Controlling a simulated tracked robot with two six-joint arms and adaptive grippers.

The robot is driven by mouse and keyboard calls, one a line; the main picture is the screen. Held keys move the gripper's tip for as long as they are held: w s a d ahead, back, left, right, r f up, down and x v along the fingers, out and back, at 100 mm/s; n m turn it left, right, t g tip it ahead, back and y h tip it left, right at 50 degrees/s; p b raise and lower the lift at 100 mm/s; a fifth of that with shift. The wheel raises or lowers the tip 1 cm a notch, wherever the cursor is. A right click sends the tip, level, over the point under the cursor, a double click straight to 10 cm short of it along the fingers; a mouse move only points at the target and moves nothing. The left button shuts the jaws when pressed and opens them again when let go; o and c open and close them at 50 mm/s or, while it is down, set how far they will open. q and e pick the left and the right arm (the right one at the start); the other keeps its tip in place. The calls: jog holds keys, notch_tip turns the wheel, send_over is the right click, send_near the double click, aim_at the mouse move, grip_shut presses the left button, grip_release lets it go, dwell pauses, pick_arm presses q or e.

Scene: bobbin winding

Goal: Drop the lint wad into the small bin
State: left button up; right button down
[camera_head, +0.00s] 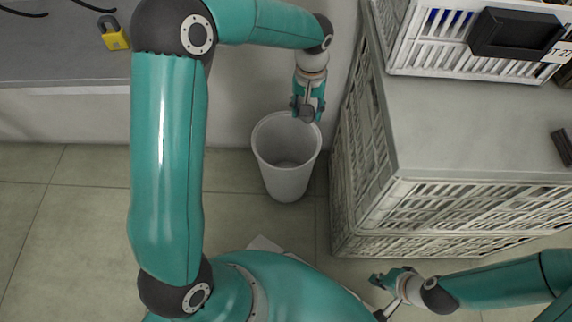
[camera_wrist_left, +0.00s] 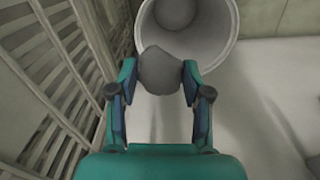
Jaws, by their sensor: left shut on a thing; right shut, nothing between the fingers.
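The lint wad (camera_wrist_left: 160,72) is a grey, roundish lump held between the two fingers of my left gripper (camera_wrist_left: 159,82). In the head view the wad (camera_head: 308,112) shows dark at the tips of my left gripper (camera_head: 307,108), above the right part of the bin's rim. The small bin (camera_head: 287,180) is a pale round bucket on the floor, open at the top. In the left wrist view the bin (camera_wrist_left: 226,40) lies just beyond the wad. My right gripper (camera_head: 387,283) is low at the bottom right, shut and empty, away from the bin.
Stacked pale slatted crates (camera_head: 380,150) stand close to the right of the bin. A grey bench (camera_head: 60,60) with a yellow padlock (camera_head: 113,38) is at the left. The tiled floor (camera_head: 70,215) is clear.

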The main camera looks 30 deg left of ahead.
pick_arm(q)
jog(key=s+a+f+n+b, duration=0.1)
jog(key=a+f+n+b, duration=0.3)
jog(key=a+f+n, duration=0.3)
jog(key=shift+f+n, duration=0.4)
jog(key=shift+f, duration=1.5)
jog(key=shift+a, duration=0.1)
jog(key=o, duration=0.8)
jog(key=shift+r, duration=0.15)
notch_tip(320, 180, up, 12)
jog(key=shift+f, duration=0.15)
